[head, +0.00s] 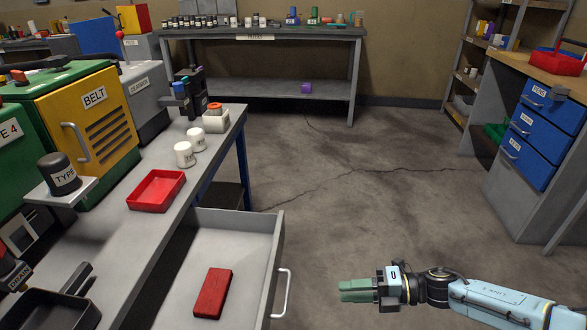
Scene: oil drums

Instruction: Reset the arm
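My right arm (490,298) comes in from the lower right, light blue with dark joints. My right gripper (358,290) has green fingers that point left. The fingers lie close together and hold nothing that I can see; from this side I cannot make out a gap between them. It hangs over the floor, to the right of the open drawer's handle and apart from it. My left gripper and arm do not show.
A grey drawer (245,240) stands open with a red block (212,292) inside. A red tray (156,190) and white containers (184,154) stand on the left bench. A yellow BELT machine (90,115) is behind. Blue drawers (533,132) stand at right. The middle floor is clear.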

